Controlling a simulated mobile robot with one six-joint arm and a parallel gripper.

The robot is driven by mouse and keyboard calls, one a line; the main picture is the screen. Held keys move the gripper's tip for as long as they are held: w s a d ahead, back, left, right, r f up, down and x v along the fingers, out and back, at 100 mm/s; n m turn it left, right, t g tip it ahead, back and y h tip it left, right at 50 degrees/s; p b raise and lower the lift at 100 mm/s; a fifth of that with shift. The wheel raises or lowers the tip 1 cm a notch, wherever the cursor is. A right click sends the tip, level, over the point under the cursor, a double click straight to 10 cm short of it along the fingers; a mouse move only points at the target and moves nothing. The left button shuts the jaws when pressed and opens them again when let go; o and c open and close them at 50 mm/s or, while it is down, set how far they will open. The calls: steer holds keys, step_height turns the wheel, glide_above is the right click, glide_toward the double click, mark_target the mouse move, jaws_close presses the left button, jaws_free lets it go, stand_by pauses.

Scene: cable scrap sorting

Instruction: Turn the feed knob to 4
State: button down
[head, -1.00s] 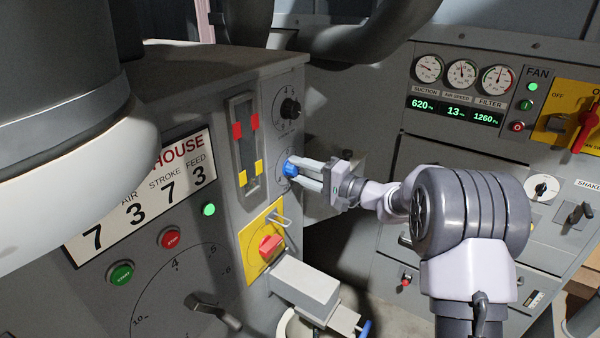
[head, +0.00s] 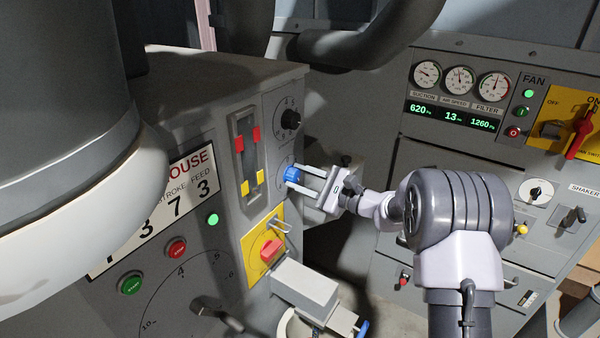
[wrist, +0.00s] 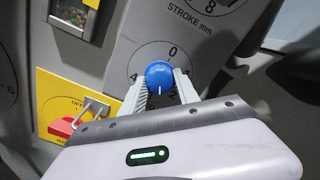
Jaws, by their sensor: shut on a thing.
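The feed knob (head: 291,174) is a round blue knob on the side panel of the grey machine. In the wrist view the blue knob (wrist: 160,75) has a white pointer line that points down the picture. A 0 shows above the knob and a 4 to its left; the rest of the dial is partly hidden by my fingers. My gripper (head: 298,175) has one finger on each side of the knob and is shut on it. The display panel (head: 188,195) reads 3 under FEED; its left end is hidden.
A black stroke knob (head: 291,119) is above the feed knob. A yellow plate with a red switch (head: 271,250) and a metal loop (head: 281,225) are just below. A grey box (head: 306,287) juts out lower down. The fan panel (head: 455,100) stands at right.

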steer(key=m+p, duration=0.3)
steer(key=m, duration=0.1)
steer(key=shift+r+m, duration=0.15)
steer(key=shift+m, duration=0.15)
steer(key=m+p, duration=0.3)
steer(key=m, duration=0.1)
steer(key=shift+m+p, duration=0.3)
steer(key=shift+p, duration=0.05)
steer(key=m+p, duration=0.2)
steer(key=m, duration=0.1)
steer(key=shift+m, duration=0.3)
steer(key=shift+m+p, duration=1.45)
steer(key=shift+m, duration=0.55)
steer(key=shift+f+m, duration=0.2)
steer(key=shift+m, duration=0.1)
steer(key=c, duration=0.9)
jaws_free()
steer(key=shift+d, duration=0.1)
